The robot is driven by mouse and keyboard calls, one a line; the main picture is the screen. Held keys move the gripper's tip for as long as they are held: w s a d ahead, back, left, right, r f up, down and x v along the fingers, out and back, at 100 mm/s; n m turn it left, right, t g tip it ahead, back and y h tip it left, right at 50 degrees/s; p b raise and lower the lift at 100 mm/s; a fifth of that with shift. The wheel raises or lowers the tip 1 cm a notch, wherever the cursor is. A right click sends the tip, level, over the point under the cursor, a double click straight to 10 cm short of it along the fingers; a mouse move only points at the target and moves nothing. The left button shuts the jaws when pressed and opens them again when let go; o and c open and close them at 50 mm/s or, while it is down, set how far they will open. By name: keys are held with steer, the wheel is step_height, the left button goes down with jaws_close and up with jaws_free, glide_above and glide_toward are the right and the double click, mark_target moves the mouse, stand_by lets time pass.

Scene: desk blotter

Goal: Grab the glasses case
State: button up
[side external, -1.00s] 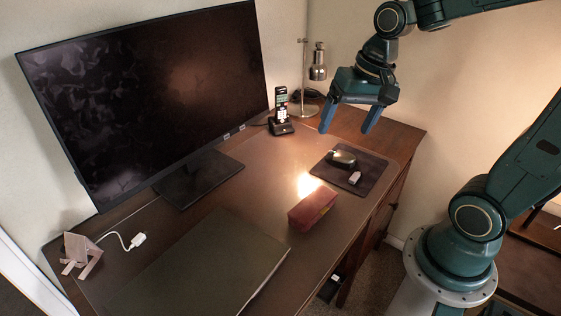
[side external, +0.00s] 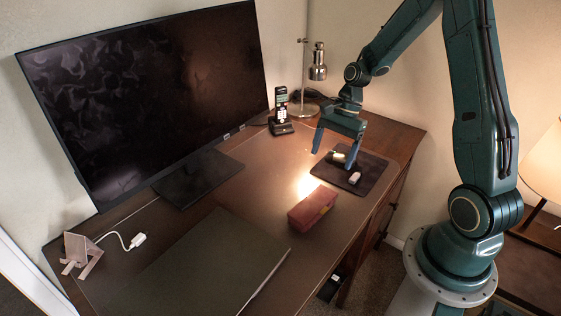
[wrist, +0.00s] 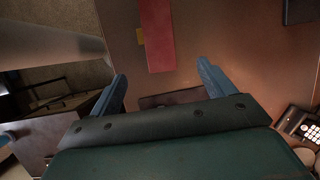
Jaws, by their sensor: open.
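The glasses case is a red, long box (side external: 312,208) lying on the desk blotter near the front edge of the desk. In the wrist view it shows as a red strip (wrist: 157,34) at the top, beyond the fingertips. My gripper (side external: 334,159) is open and empty, with blue fingers pointing down over the mouse mat, behind and to the right of the case in the side view. In the wrist view my two blue fingers (wrist: 162,84) stand wide apart, with the case ahead of the gap between them. The gripper partly hides the mouse.
A dark mouse mat (side external: 373,176) holds a small pale object (side external: 354,178). A phone in its cradle (side external: 281,118), a lamp (side external: 318,65) and a large monitor (side external: 150,90) stand behind. A dark flat pad (side external: 205,262) lies left of the case.

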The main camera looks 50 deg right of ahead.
mark_target(320, 197)
steer(key=shift+d+f+m, duration=0.4)
steer(key=shift+f+m, duration=0.1)
steer(key=shift+f, duration=0.3)
steer(key=shift+x, duration=4.35)
steer(key=shift+a, duration=0.15)
steer(key=shift+x, duration=2.55)
steer(key=shift+s, duration=0.15)
steer(key=shift+c, duration=0.2)
steer(key=c, duration=1.1)
